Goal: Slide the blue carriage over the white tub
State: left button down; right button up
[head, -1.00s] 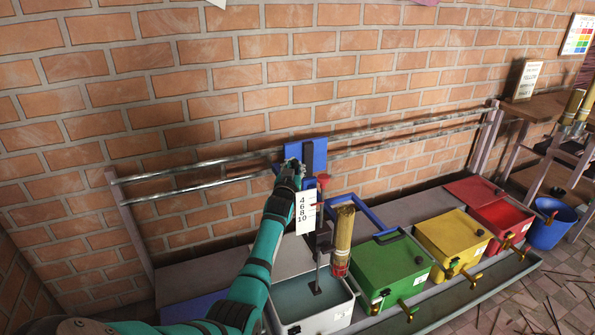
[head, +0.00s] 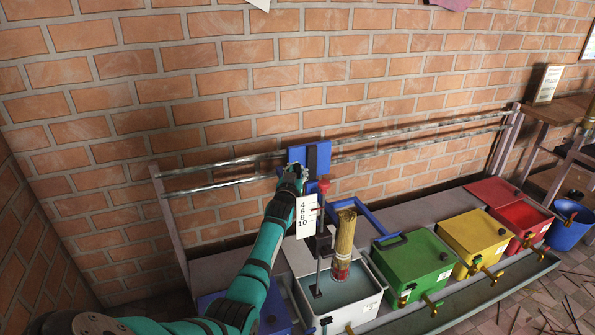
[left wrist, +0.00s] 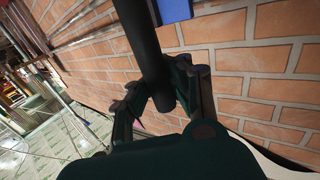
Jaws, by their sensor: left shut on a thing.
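The blue carriage (head: 296,155) rides on two metal rails along the brick wall. Its dark post, number card and a hanging gold tube (head: 343,240) with a red lower end are in front of it. The open white tub (head: 352,316) stands below and holds bluish liquid. The tube's lower end appears over the tub's opening, and a dark rod with a flat foot reaches down near the tub's left side. My left gripper (head: 291,176) is at the carriage. In the left wrist view its fingers (left wrist: 160,100) are closed around a dark round bar. My right gripper is not seen.
Green (head: 412,268), yellow (head: 474,240) and red (head: 519,218) tubs stand in a row to the right, with taps in front. A blue tub (head: 270,318) is left of the white one, partly behind my arm. The rails (head: 420,137) are clear to the right.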

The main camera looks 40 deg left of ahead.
pick_arm(q)
jog(key=shift+d+f, duration=0.45)
jog(key=shift+f, duration=0.15)
jog(key=c, duration=1.7)
grip_release()
jog(key=shift+c, duration=0.2)
jog(key=o, duration=0.5)
jog(key=shift+d+r, duration=0.15)
jog(key=shift+r, duration=0.2)
jog(key=shift+c, duration=0.2)
jog(key=shift+o, duration=0.6)
jog(key=shift+a+r, duration=0.1)
jog(key=shift+a, duration=0.1)
jog(key=shift+s, duration=0.1)
jog(key=v, duration=1.2)
